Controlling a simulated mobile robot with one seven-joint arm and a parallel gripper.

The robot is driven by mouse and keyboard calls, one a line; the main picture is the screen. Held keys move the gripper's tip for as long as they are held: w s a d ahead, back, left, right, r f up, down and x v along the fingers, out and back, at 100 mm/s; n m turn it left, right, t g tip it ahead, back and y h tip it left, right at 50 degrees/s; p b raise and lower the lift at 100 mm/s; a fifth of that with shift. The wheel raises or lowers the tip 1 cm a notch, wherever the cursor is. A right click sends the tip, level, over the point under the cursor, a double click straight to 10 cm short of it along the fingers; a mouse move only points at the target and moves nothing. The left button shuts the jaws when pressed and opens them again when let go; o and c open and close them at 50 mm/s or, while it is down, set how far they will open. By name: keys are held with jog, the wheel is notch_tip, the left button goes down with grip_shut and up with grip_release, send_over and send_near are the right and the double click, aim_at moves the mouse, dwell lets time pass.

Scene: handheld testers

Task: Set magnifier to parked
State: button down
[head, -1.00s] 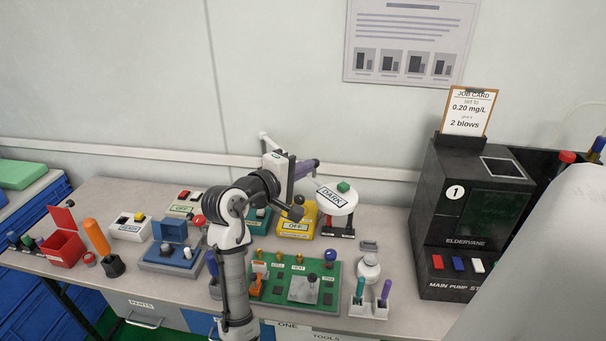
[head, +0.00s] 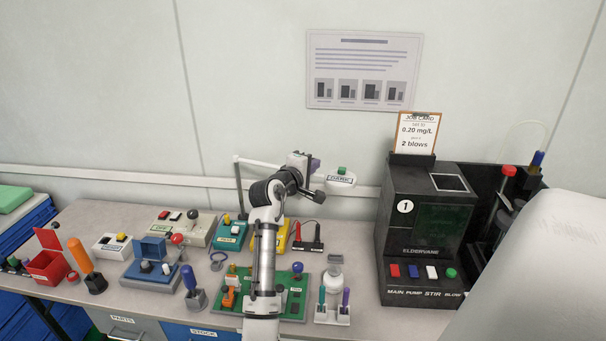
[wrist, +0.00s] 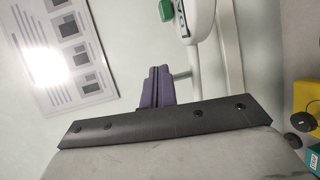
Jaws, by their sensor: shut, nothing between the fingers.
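The magnifier (head: 341,181) is a white round head with a green button on top and a label that looks like DARK. It hangs on a white jointed arm (head: 262,163) above the back of the bench. The head also shows at the top of the wrist view (wrist: 200,20), with its arm running down beside it. My gripper (head: 314,164) has purple fingers, shut and empty, just left of the head. In the wrist view the fingers (wrist: 157,86) point toward the wall, with a gap between them and the head. My wrist hides part of the magnifier's arm.
A black tester (head: 432,220) with a job card (head: 417,132) stands right. A green board (head: 295,303), a white holder (head: 332,312) and several small devices fill the bench below. A white rail (head: 130,174) runs along the wall. Air above the bench is mostly free.

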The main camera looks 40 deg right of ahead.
jog(key=shift+w+r+x, duration=0.15)
jog(key=shift+w+x, duration=0.05)
jog(key=shift+x, duration=0.95)
jog(key=shift+w+r+x, duration=0.15)
jog(key=shift+x, duration=1)
jog(key=shift+a, duration=0.1)
